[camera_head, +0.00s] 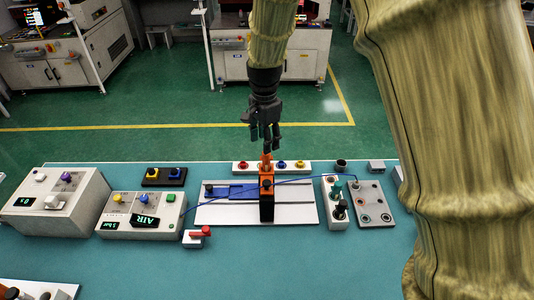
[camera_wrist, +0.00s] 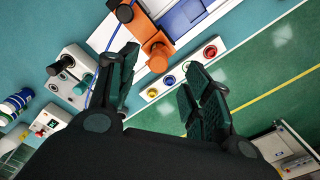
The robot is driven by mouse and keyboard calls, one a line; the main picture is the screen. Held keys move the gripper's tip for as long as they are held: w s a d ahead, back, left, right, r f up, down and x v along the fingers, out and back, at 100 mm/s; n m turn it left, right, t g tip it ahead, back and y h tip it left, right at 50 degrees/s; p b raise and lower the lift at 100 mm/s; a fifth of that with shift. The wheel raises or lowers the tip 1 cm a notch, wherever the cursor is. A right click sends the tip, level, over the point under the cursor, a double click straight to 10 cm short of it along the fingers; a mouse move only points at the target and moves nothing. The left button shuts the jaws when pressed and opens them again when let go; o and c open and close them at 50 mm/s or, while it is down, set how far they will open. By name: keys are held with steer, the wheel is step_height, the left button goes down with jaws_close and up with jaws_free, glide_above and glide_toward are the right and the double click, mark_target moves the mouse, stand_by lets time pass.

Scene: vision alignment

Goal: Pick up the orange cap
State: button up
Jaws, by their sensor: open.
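The clearest orange thing is an orange part (camera_head: 266,181) on a black upright block at the middle of the white rail plate. It also shows in the wrist view (camera_wrist: 155,47), with a rounded end towards the cap strip. I cannot tell whether this rounded end is the orange cap. My gripper (camera_head: 265,140) points down over the back edge of the table, just beyond the orange part in the picture. In the wrist view its fingers (camera_wrist: 162,78) are spread apart with nothing between them. The orange end lies ahead of the fingers, apart from them.
A white strip (camera_head: 252,168) holds red, blue and yellow round pieces behind the plate (camera_head: 300,215). A thin blue tube crosses the plate. Control boxes (camera_head: 140,213) stand left; a small valve block (camera_head: 335,203) and a grey panel (camera_head: 372,203) stand right. The front table is mostly clear.

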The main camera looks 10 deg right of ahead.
mark_target(266, 156)
steer(key=shift+d+f+p, duration=0.2)
steer(key=shift+f+p, duration=0.4)
steer(key=shift+f, duration=0.3)
steer(key=shift+d+f+p, duration=0.15)
steer(key=shift+f+p, duration=0.45)
steer(key=shift+f, duration=1.2)
steer(key=c, duration=0.8)
